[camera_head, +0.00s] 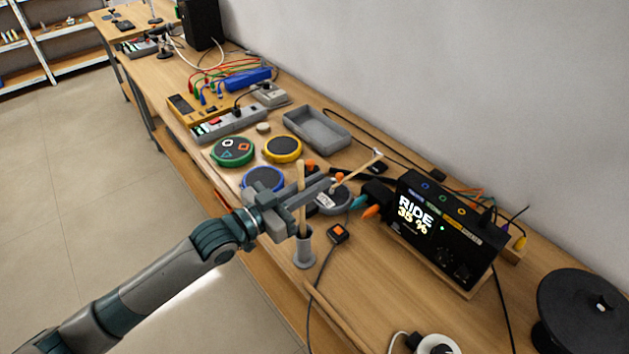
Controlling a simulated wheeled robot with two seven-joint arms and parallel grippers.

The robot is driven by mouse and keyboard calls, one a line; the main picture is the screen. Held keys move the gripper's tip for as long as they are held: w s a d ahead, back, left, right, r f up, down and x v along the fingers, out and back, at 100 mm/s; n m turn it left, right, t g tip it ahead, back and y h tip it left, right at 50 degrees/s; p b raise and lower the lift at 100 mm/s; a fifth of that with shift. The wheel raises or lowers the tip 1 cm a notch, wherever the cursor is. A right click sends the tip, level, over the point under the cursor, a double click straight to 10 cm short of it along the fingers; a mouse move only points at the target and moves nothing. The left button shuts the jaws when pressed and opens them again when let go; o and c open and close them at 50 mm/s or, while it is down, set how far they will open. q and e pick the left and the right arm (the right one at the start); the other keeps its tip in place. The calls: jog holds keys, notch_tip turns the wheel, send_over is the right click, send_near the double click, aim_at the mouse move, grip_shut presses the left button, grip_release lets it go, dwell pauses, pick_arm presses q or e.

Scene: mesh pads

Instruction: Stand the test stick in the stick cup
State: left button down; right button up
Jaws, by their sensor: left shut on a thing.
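My left gripper (303,197) is shut on the test stick (301,215), a pale wooden stick held nearly upright. The stick's top rises above the fingers. Its lower end meets the mouth of the stick cup (304,254) and seems to be inside it; how deep it reaches is hidden. The cup is a narrow grey cylinder with a wider foot, upright near the table's front edge, below the gripper. My right gripper is not in view.
A blue-rimmed pad (263,179), a green pad (232,151) and a yellow pad (282,149) lie behind the gripper. A grey tray (317,129) is farther back. A black display box (440,235) stands right. Cables cross the table (385,310).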

pick_arm(q)
jog(key=shift+f, duration=0.6)
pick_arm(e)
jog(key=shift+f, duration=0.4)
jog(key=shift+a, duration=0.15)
